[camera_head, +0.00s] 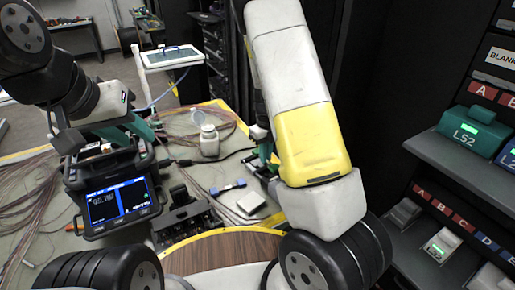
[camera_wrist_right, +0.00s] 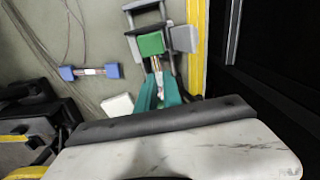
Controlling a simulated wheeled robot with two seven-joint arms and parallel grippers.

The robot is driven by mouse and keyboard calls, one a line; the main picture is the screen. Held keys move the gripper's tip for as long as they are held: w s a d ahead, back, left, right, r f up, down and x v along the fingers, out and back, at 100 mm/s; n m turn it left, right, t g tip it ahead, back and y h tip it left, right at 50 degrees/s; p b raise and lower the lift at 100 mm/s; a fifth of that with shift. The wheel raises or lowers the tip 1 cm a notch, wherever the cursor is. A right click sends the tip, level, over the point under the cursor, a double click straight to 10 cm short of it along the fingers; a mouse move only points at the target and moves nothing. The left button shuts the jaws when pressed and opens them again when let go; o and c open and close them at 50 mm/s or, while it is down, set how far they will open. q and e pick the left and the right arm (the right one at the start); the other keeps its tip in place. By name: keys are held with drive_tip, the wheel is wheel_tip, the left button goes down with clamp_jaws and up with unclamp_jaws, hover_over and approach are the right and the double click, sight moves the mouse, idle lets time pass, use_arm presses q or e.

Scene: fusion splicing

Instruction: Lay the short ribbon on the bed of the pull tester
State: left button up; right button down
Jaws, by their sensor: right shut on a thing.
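My right gripper (camera_wrist_right: 160,92) is shut on a pale, thin strip (camera_wrist_right: 157,78), which looks like the short ribbon. A bright green block (camera_wrist_right: 151,43) sits at the strip's far end; its near end is mostly hidden behind my wrist. The grey frame of what looks like the pull tester (camera_wrist_right: 133,48) lies below and around the green block. I cannot tell whether the strip touches it. In the head view my right gripper (camera_head: 264,153) is partly hidden by my forearm. My left gripper (camera_head: 134,132) is over the back of the splicer (camera_head: 115,195); its jaw opening is unclear.
A blue-ended short piece (camera_head: 227,188) and a white box (camera_head: 250,203) lie on the mat left of my right gripper. A white bottle (camera_head: 209,140) stands behind. Loose fibres (camera_head: 30,195) cover the left. Shelves (camera_head: 440,215) stand close on the right.

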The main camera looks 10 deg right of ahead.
drive_tip(key=shift+s+f, duration=0.15)
drive_tip(key=shift+f, duration=1.35)
drive_tip(key=shift+f, duration=0.1)
drive_tip(key=shift+f, duration=0.4)
drive_tip(key=c, duration=1.5)
unclamp_jaws()
